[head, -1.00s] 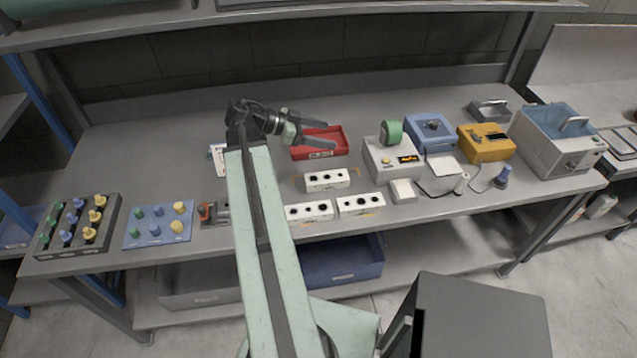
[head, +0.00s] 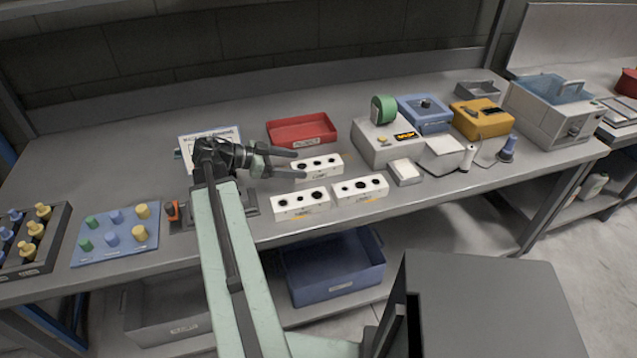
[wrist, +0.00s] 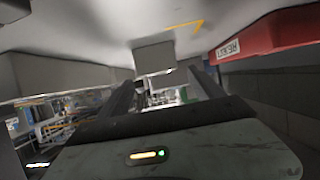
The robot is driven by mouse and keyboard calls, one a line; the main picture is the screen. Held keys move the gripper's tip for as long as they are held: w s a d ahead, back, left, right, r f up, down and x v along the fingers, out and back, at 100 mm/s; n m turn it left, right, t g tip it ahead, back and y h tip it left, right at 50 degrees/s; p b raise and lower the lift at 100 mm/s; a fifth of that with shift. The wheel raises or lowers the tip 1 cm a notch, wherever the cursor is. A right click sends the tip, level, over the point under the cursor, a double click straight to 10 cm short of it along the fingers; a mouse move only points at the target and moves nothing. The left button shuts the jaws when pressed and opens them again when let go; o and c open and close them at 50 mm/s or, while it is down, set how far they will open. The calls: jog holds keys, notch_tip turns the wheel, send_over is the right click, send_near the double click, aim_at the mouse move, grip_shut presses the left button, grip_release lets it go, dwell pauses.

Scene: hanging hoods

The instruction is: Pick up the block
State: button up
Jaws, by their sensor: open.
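Three white blocks with black holes stand on the bench: a rear one (head: 322,160), a front left one (head: 300,203) and a front right one (head: 360,188). My gripper (head: 299,164) is open, with its fingers pointing right at the left end of the rear block. In the wrist view, which is upside down, a plain pale block end (wrist: 154,58) shows ahead, between and beyond the open fingers (wrist: 163,82). Nothing is held. I cannot tell whether a finger touches the block.
A red tray (head: 302,131) lies behind the rear block; it also shows in the wrist view (wrist: 262,38). A grey device with a green roll (head: 384,141) stands right. A blue peg board (head: 116,236) lies left. A blue bin (head: 333,268) sits below.

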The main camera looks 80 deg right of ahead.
aim_at(321, 164)
jog(key=shift+s+f, duration=0.15)
jog(key=shift+s, duration=0.1)
jog(key=shift+b+x, duration=0.4)
jog(key=shift+x, duration=0.7)
jog(key=shift+s+d, duration=0.2)
jog(key=shift+s, duration=0.1)
jog(key=x, duration=0.3)
jog(key=b+x, duration=0.1)
jog(key=shift+s+d, duration=0.2)
jog(key=shift+s, duration=0.2)
jog(key=shift+r, duration=0.2)
grip_shut()
